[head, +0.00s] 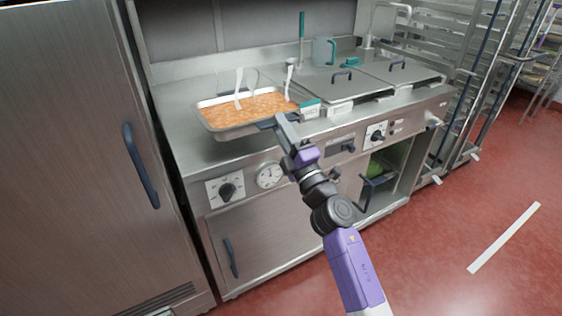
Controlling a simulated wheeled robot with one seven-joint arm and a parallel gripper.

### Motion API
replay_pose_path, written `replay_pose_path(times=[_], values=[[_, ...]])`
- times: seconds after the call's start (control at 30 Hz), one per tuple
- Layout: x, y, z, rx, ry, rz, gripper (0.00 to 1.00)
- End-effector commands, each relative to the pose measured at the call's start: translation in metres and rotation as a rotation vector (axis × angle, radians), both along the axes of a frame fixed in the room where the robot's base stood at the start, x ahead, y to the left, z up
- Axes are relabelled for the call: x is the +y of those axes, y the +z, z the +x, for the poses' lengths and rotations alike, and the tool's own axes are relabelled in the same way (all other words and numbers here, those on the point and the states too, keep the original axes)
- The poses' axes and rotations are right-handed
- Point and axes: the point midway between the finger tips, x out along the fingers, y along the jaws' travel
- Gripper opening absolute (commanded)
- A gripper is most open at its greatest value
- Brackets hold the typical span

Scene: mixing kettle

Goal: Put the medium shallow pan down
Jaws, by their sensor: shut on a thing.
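The medium shallow pan (212,122) is a rectangular metal pan full of an orange, chunky food (250,107). My gripper (277,122) is at the pan's front right corner, shut on the pan's rim. The exact finger contact is too small to see clearly.
A clear jug (324,52) stands behind. A tall steel cabinet (70,150) is at left, and a rack (490,70) at right.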

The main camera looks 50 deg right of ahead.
Motion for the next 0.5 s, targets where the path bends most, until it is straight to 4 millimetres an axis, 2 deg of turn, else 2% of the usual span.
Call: replay_pose_path(times=[0.1,0.5], values=[[0.000,-0.015,0.000,-0.006,0.002,-0.002,0.00],[0.000,-0.033,0.000,-0.006,0.002,-0.002,0.00]])
